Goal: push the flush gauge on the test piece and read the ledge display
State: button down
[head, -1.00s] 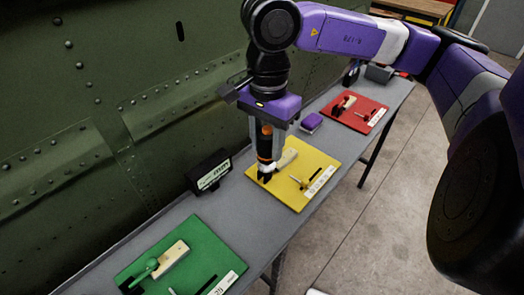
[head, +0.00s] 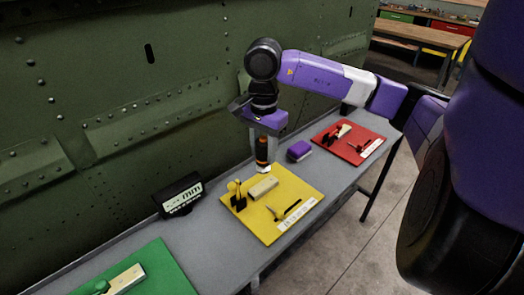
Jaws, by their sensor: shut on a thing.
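My gripper (head: 264,135) is shut on the flush gauge (head: 262,151), an upright orange and black cylinder with a pale lower end. The gauge's tip shows near the far corner of the yellow board (head: 291,192); I cannot tell its height or whether it touches.
A green board (head: 145,272) with another cream piece lies at front left, and a red board (head: 349,141) at the far right. The riveted green fuselage wall (head: 120,90) runs behind the grey bench.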

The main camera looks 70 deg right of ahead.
aim_at(264, 170)
jog(key=shift+f+b, duration=0.9)
jog(key=shift+f, duration=1.9)
jog(key=shift+f+b, duration=0.5)
jog(key=shift+b, duration=0.15)
jog(key=shift+f+b, duration=0.2)
jog(key=shift+b, duration=0.45)
dwell(1.6)
jog(key=shift+r+p, duration=0.95)
jog(key=shift+r, duration=2.7)
